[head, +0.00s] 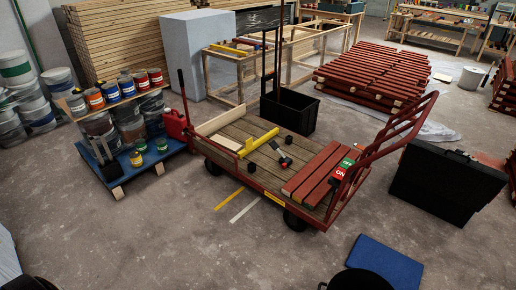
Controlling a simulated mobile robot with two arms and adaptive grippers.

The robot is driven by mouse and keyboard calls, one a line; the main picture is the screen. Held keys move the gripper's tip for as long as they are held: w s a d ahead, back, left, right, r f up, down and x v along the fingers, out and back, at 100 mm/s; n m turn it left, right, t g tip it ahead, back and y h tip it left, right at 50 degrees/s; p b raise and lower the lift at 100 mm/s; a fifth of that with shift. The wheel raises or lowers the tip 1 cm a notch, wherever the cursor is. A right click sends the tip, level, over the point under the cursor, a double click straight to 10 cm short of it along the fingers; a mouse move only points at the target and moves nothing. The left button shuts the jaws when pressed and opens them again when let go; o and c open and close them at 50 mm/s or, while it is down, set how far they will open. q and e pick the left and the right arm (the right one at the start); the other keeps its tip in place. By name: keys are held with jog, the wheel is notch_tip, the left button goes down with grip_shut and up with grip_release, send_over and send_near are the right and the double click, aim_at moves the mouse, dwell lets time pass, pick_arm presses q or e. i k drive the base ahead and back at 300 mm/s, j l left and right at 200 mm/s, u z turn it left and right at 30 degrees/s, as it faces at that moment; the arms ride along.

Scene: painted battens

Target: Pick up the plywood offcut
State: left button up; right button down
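A small pale flat piece that looks like the plywood offcut (226,142) lies at the left end of the flatbed cart (237,131) with a wooden deck and red frame. It lies close to a longer pale board (219,122) along the cart's far left edge. A yellow level or bar (259,142) lies to its right. Nothing appears to lie on top of the offcut. Neither of my grippers shows in the head view.
The cart also carries a hammer-like tool (285,163), red battens (312,171) and a red-green switch box (342,170). Paint cans crowd a blue-decked rack (158,166) at left. A black case (447,185) stands right, a blue mat (385,262) in front. Floor before the cart is mostly clear.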

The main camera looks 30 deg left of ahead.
aim_at(226, 143)
jog(key=i+j, duration=0.2)
jog(key=j, duration=0.15)
jog(key=i+j, duration=0.45)
jog(key=j, duration=0.25)
jog(key=i+j+z, duration=0.1)
jog(key=j, duration=0.25)
jog(key=i, duration=0.1)
